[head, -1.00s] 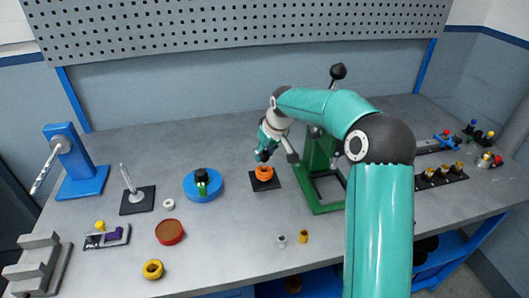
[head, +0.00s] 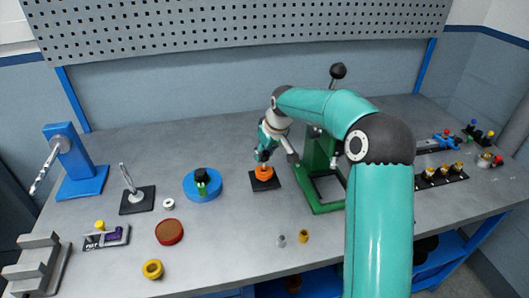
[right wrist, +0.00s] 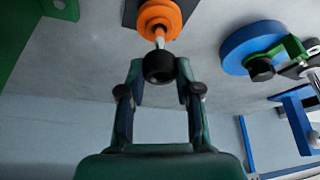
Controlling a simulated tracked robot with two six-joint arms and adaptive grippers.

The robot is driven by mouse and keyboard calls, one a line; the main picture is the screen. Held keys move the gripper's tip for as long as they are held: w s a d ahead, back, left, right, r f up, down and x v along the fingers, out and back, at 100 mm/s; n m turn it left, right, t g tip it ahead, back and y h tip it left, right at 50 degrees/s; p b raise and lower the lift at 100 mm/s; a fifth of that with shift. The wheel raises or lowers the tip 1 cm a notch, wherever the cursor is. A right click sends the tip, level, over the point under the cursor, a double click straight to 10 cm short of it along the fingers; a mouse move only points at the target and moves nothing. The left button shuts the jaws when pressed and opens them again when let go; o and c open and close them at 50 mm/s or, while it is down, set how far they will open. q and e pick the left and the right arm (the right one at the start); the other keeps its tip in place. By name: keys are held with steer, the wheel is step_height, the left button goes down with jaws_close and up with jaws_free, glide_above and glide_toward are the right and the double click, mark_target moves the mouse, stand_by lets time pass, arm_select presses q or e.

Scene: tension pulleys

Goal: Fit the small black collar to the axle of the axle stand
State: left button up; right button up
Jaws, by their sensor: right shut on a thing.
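The axle stand (head: 264,186) has a dark square base. An orange pulley (head: 263,172) sits on its axle; it also shows in the right wrist view (right wrist: 159,17). A short pale stretch of the axle (right wrist: 159,43) shows between the pulley and the small black collar (right wrist: 158,68). My right gripper (head: 265,154) is over the stand, shut on the collar with a fingertip at each side. The collar is in line with the axle's end, apart from the pulley. I cannot tell whether it is around the axle tip or just above it. My left gripper is out of view.
A green press-like frame (head: 318,170) stands close to the right of the stand. A blue disc (head: 203,185) with a green and black piece lies to the left. A red-brown disc (head: 169,232) and a yellow ring (head: 153,269) lie nearer the front. The table between is clear.

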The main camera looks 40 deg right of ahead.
mark_target(265, 166)
steer(key=shift+f+b, duration=1.1)
steer(key=shift+f, duration=0.4)
steer(key=shift+f+b, duration=0.65)
steer(key=shift+f, duration=0.1)
steer(key=shift+s+a+f, duration=0.1)
steer(key=shift+f, duration=0.25)
steer(key=shift+c, duration=0.3)
steer(key=shift+c, duration=0.9)
steer(key=o, duration=1.2)
steer(key=shift+f, duration=0.1)
steer(key=shift+c, duration=0.2)
